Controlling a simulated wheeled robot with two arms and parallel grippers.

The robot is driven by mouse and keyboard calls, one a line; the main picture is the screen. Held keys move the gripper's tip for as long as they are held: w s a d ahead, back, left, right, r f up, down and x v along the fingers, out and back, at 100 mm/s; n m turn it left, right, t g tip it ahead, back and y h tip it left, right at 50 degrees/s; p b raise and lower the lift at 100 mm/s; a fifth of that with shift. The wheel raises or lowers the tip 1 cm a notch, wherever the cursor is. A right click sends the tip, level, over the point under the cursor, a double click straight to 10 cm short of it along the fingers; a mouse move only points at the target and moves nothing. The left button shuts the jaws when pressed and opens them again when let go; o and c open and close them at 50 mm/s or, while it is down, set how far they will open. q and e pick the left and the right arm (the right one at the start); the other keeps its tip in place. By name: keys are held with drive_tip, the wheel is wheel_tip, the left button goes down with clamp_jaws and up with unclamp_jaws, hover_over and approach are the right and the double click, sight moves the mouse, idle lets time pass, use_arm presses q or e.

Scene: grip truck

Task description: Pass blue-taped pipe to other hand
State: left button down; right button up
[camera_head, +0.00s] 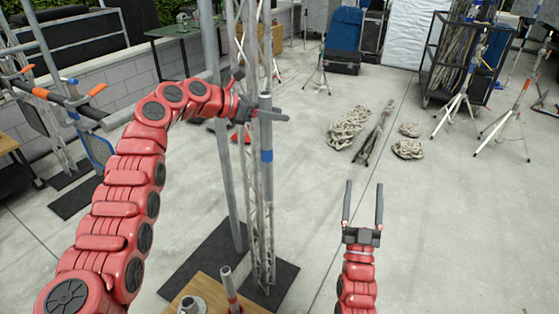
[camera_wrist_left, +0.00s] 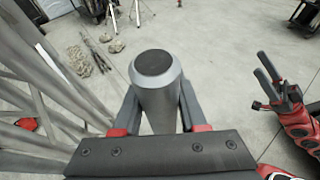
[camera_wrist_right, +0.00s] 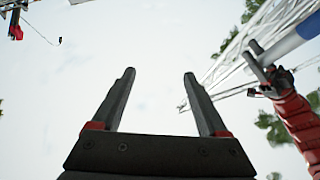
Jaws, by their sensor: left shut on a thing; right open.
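The blue-taped pipe (camera_head: 266,185) is a grey tube with a blue band, held upright in the head view. My left gripper (camera_head: 266,113) is shut on it near its top, above the blue band. In the left wrist view the pipe's dark round end (camera_wrist_left: 154,63) stands between the fingers. My right gripper (camera_head: 363,190) is open and empty, to the right of the pipe and apart from it. Its two open fingers point up in the right wrist view (camera_wrist_right: 159,95). The pipe (camera_wrist_right: 310,26) and my left gripper (camera_wrist_right: 268,68) show at that view's right.
A metal truss (camera_head: 247,60) stands close behind the pipe. A wooden top (camera_head: 205,290) with a red-banded pipe (camera_head: 229,285) is at bottom centre. Coiled ropes (camera_head: 348,127) and light stands (camera_head: 458,100) are farther back.

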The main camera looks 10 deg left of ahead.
drive_tip(key=w+a+r+g+y, duration=0.1)
drive_tip(key=w+a+g+y, duration=0.15)
drive_tip(key=w, duration=0.35)
drive_tip(key=n+g+y, duration=0.6)
drive_tip(key=n+g, duration=0.2)
drive_tip(key=g, duration=0.4)
approach(263, 154)
drive_tip(key=w+f, duration=0.2)
drive_tip(key=w, duration=0.1)
drive_tip(key=x, duration=1)
drive_tip(key=shift+w+a+f, duration=0.2)
drive_tip(key=shift+a, duration=0.1)
drive_tip(key=shift+w+a, duration=0.1)
drive_tip(key=shift+w, duration=0.2)
drive_tip(key=shift+f, duration=0.1)
drive_tip(key=shift+c, duration=0.4)
clamp_jaws()
use_arm(q)
drive_tip(key=shift+c, duration=1.9)
unclamp_jaws()
